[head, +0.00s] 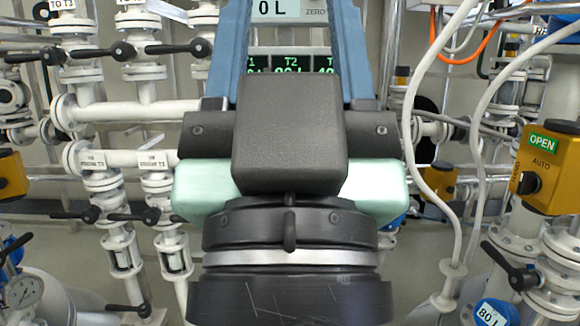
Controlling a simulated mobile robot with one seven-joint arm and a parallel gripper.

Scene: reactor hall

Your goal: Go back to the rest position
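My gripper (290,38) is in the middle of the head view, seen from behind and pointing away and upward in the picture. Its two long blue fingers stand wide apart on dark brackets, so it is open. The fingertips run out of the top edge. I see nothing held in the part of the gap that shows. The pale green hand body and the dark block behind it hide the lower part of the gap.
A display reading 0 L (278,9) and a T1/T2 screen (291,63) show beyond the fingers. White pipes with black-handled valves (150,48) stand at left. At right are white hoses (412,130) and a yellow box marked OPEN and AUTO (548,168).

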